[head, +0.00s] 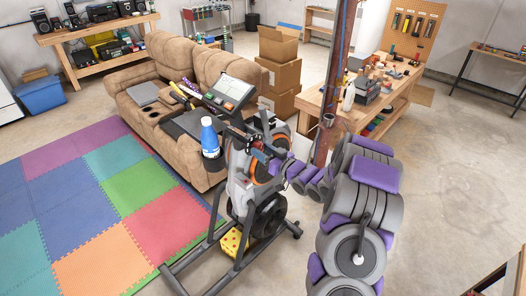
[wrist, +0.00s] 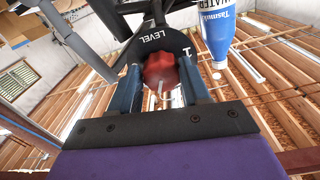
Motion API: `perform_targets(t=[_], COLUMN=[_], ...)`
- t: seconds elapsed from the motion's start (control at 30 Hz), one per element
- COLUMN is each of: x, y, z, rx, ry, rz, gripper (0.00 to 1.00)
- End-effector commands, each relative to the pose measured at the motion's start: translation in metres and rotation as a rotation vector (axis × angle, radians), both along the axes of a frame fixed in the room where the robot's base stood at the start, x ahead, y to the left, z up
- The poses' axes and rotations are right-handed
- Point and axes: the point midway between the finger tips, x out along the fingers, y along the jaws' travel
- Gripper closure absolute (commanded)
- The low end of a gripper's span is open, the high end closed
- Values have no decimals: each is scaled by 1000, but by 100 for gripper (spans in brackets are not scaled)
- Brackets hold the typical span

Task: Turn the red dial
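The red dial (wrist: 160,72) shows in the wrist view, below a dark panel marked "LEVEL" and "1". My gripper (wrist: 160,82) has one finger on each side of the dial. The fingers are apart and the dial fills most of the space between their tips. I cannot tell whether both fingers press on it. In the head view the exercise bike (head: 258,180) stands in front of the recliner, and my purple and grey arm reaches to it from the right. The dial is not clear in that view.
A blue water bottle (head: 209,135) stands on the bike's left side, close to my gripper. The brown recliner (head: 160,75) is behind the bike. A rusty post (head: 331,90) and a workbench (head: 372,100) stand behind my arm. Open concrete floor lies at the right.

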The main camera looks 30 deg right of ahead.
Motion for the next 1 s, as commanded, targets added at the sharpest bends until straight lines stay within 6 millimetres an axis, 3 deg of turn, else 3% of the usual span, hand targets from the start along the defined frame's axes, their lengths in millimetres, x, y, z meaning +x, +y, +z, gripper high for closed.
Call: perform_targets(t=[0.33,0.9,0.93,1.0], x=[0,1,1,1], y=[-1,-2,-2,-2], z=[0,0,0,0], rx=[0,-74,-74,-73], ry=[-1,-28,-28,-27], rz=[-1,-2,-3,-2], gripper=[87,87,54,47])
